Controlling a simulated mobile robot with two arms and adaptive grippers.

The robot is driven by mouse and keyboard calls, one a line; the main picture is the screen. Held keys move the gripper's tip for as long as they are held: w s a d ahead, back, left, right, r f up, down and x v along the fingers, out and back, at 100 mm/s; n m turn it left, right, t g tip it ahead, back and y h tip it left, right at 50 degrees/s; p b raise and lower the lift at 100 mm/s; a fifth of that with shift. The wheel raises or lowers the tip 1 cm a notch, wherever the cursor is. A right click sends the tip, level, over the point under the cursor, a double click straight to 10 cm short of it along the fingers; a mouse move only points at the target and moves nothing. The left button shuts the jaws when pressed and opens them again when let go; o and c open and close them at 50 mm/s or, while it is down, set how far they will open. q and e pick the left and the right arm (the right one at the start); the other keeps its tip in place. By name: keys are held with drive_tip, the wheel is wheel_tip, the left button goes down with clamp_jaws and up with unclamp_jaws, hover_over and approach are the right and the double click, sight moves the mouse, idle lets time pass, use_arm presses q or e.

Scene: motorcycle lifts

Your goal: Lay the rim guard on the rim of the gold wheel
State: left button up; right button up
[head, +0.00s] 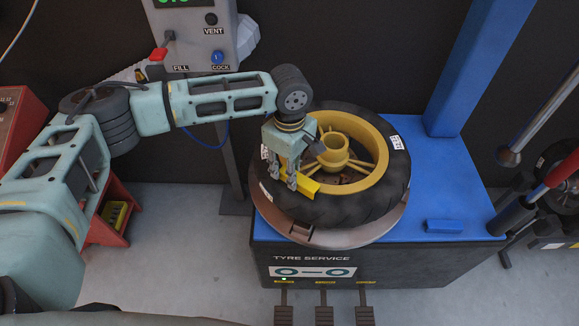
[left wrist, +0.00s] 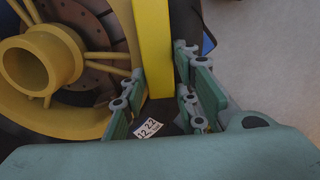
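The rim guard (head: 301,186) is a yellow bar over the near left part of the tyre, beside the rim of the gold wheel (head: 376,178). My left gripper (head: 284,180) points down there, its fingers on either side of the guard's left end. In the left wrist view the guard (left wrist: 154,45) runs between the fingertips (left wrist: 158,72), which appear to press on both sides. The gold wheel (left wrist: 40,62) shows to its left. I cannot tell whether the guard touches the rim or tyre. My right gripper is not in view.
The black tyre (head: 345,208) lies flat on the turntable of the blue tyre machine (head: 440,165). A blue post (head: 480,70) stands behind right. A grey inflator box (head: 197,35) stands behind the arm. Pedals (head: 325,313) are at the machine's front, and a red stand (head: 112,222) is left.

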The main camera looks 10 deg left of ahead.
use_arm(q)
drive_tip(key=shift+o, duration=1.4)
drive_tip(key=shift+r, duration=0.15)
wheel_tip(320, 180, up, 12)
idle(0.4)
